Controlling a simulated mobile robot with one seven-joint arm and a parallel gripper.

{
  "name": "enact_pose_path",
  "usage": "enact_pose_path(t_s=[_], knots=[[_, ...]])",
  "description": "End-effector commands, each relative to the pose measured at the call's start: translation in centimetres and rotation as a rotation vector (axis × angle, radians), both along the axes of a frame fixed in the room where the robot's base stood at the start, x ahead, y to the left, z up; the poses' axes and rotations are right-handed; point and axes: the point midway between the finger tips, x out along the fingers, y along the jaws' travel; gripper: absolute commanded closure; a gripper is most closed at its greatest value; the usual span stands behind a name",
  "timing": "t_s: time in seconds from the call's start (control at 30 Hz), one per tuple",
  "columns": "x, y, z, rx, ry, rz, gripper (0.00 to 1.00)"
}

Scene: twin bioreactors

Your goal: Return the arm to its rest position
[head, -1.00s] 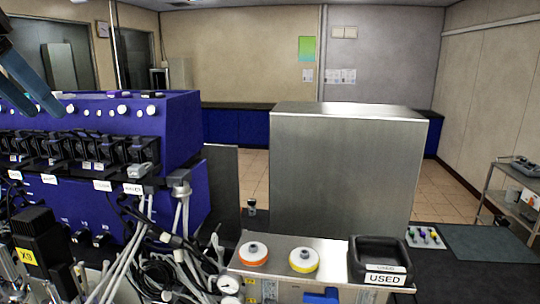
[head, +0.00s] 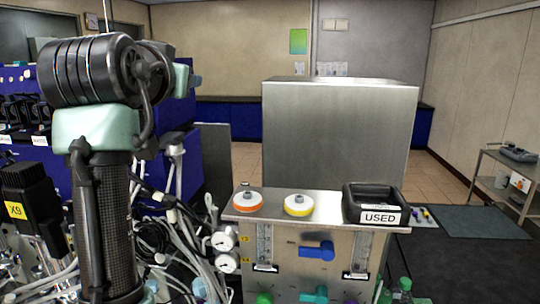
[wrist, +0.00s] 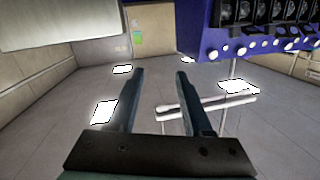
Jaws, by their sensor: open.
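My arm (head: 105,200) stands upright at the left of the head view, with a black cylindrical joint at its top and a dark carbon tube below. It covers part of the blue bioreactor unit. My gripper (wrist: 163,75) shows in the wrist view, its two fingers apart with nothing between them. The gripper's fingers are not visible in the head view. The wrist view looks tilted, with the blue unit (wrist: 215,42) at the upper right and bright ceiling lights beyond the fingers.
A steel panel (head: 290,250) carries an orange-ringed disc (head: 248,202), a yellow-ringed disc (head: 298,206) and a black tray marked USED (head: 376,203). A large steel box (head: 340,130) stands behind. Tubes and cables crowd the left. A trolley (head: 505,175) stands at the right.

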Motion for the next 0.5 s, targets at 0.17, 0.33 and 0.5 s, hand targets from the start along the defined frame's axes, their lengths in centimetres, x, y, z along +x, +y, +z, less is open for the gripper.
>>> enact_pose_path(t_s=[0.17,0.33,0.5], knots=[[-4.3,-6.4,-1.5,-0.039,-0.291,-0.03,0.5],[-11.9,-11.0,-1.6,-0.09,-0.568,-0.066,0.5],[-19.8,-13.6,-1.6,-0.136,-0.784,-0.098,0.5]])
